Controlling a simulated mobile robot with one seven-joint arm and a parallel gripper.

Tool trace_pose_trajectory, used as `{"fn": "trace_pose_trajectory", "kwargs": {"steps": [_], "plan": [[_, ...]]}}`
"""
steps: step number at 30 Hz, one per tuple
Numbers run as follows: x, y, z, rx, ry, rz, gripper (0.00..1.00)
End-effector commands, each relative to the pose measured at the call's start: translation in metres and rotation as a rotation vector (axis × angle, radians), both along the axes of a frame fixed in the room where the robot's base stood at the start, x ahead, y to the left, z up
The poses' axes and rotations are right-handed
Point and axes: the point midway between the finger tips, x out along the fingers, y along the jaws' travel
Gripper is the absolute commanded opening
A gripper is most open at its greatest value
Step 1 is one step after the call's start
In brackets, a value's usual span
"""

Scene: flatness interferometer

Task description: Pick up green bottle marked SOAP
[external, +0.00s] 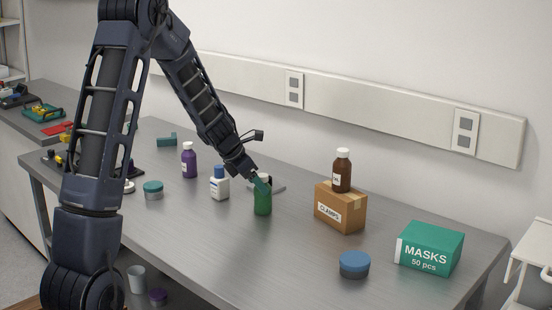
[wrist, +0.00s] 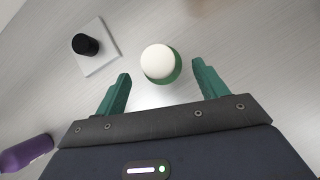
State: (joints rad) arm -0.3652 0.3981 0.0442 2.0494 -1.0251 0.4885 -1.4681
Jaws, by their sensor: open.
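The green bottle (external: 263,201) stands upright on the grey table in the external view, its top partly hidden by my gripper. In the wrist view I look down on its white cap, with the green body of the bottle (wrist: 177,71) showing around it. My gripper (external: 262,184) is at the bottle's upper part. In the wrist view my gripper (wrist: 160,80) is open, its two green fingers on either side below the cap, with gaps to the bottle. No SOAP label is readable from these views.
A white bottle (external: 220,187) with a blue cap stands close left of the green one, then a purple bottle (external: 189,162). A brown bottle (external: 342,173) stands on a cardboard CLAMPS box (external: 340,211). A blue round container (external: 354,265) and green MASKS box (external: 430,250) are at right.

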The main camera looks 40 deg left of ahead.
Motion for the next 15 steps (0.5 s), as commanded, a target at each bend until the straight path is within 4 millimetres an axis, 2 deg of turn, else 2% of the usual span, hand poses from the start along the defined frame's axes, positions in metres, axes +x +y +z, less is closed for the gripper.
{"fn": "trace_pose_trajectory", "kwargs": {"steps": [7,15], "plan": [[0.016,-0.010,-0.028,-0.002,0.002,0.001,0.72],[0.019,-0.011,-0.033,0.000,0.001,0.001,0.72]]}}
